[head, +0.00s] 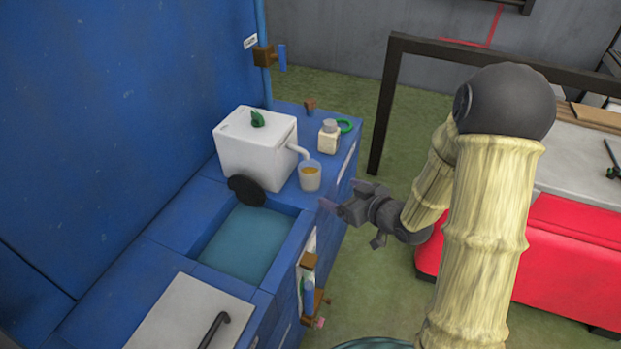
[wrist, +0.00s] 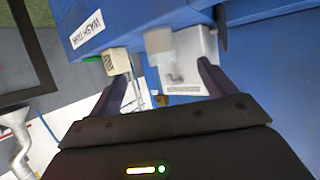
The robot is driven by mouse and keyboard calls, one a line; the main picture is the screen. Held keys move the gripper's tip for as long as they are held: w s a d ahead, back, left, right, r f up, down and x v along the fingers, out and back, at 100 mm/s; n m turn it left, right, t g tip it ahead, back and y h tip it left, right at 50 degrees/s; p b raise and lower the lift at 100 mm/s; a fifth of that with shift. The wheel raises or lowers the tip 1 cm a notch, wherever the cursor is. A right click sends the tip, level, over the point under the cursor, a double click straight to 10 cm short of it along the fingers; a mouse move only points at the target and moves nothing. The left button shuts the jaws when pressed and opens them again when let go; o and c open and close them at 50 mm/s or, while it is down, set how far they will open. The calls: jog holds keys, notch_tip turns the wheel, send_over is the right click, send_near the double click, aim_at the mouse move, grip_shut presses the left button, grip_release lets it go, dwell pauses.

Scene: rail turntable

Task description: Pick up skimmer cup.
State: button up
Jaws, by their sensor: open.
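The skimmer cup (head: 310,176) is a small translucent cup with orange-brown contents. It stands upright on the blue counter at the front right corner of a white box (head: 255,148), under the box's spout. In the wrist view the cup (wrist: 158,42) shows blurred beyond my fingers, between their lines. My gripper (head: 340,196) is open and empty. It is to the right of the cup in the head view, off the counter's edge and apart from the cup. The wrist view shows both fingers spread, with nothing between the fingertips (wrist: 160,82).
A small cream jar (head: 329,137) with a grey lid stands behind the cup, beside a green ring (head: 345,125). A water-filled basin (head: 245,243) is in front of the white box, with a black disc (head: 246,190) at its edge. A dark frame (head: 388,100) stands behind my arm.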

aim_at(317, 182)
jog(key=x, duration=0.9)
jog(key=shift+w+a, duration=0.25)
jog(key=shift+w, duration=0.05)
jog(key=x, duration=0.5)
jog(key=shift+w+f, duration=0.1)
jog(key=shift+f, duration=0.05)
jog(key=shift+c, duration=0.2)
jog(key=c, duration=1)
